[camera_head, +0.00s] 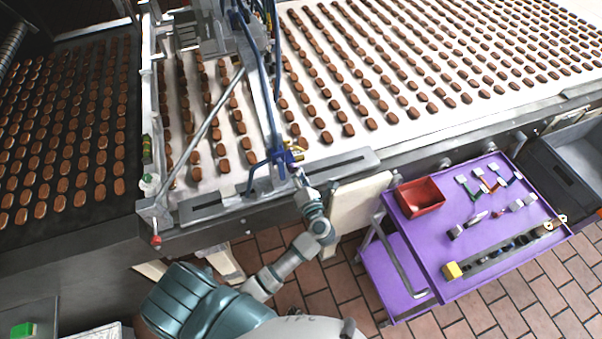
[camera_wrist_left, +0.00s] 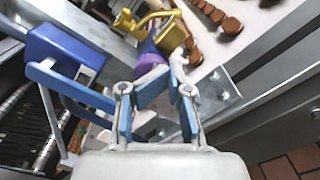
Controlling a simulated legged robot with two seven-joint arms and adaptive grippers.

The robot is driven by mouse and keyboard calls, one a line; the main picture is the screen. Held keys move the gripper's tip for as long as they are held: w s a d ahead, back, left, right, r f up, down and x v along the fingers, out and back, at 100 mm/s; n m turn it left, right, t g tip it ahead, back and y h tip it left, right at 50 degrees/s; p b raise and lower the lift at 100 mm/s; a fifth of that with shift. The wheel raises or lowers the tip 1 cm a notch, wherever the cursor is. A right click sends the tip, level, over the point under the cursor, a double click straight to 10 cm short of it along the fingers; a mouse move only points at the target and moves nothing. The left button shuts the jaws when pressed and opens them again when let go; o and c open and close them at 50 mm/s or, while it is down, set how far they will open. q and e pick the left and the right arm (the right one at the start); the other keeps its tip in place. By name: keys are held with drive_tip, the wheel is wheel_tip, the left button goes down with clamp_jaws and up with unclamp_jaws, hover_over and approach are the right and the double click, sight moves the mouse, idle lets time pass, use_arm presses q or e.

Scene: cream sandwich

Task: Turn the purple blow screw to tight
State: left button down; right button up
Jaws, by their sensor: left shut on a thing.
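The purple screw (camera_wrist_left: 152,60) shows in the left wrist view, next to a gold fitting (camera_wrist_left: 150,25). My left gripper (camera_wrist_left: 168,72) reaches up to it, its grey and blue fingers shut on the screw. The fingers hide part of the purple body, so its turn cannot be read. In the head view my left gripper (camera_head: 299,178) is at the front edge of the conveyor, beside the yellow fitting (camera_head: 293,156) and blue bracket. The screw is too small to make out there. My right gripper is not in view.
A white conveyor (camera_head: 300,105) carries rows of brown biscuits behind the fitting. Blue hoses and metal rods rise close to my left gripper. A purple tool cart (camera_head: 440,215) with a red bin (camera_head: 420,196) stands at right. Tiled floor (camera_head: 310,290) is clear between.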

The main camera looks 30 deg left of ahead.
use_arm(q)
drive_tip(key=shift+a+r+y, duration=0.3)
drive_tip(key=shift+a+r, duration=0.1)
drive_tip(key=shift+r, duration=0.05)
drive_tip(key=c, duration=1)
unclamp_jaws()
drive_tip(key=shift+s, duration=0.3)
drive_tip(key=shift+s+a, duration=0.15)
drive_tip(key=shift+f, duration=0.1)
drive_tip(key=shift+d+f, duration=0.1)
drive_tip(key=shift+d, duration=0.25)
drive_tip(key=shift+s+d, duration=0.1)
drive_tip(key=shift+d, duration=0.15)
drive_tip(key=shift+b+v, duration=0.4)
drive_tip(key=shift+v, duration=9.3)
drive_tip(key=shift+a, duration=0.1)
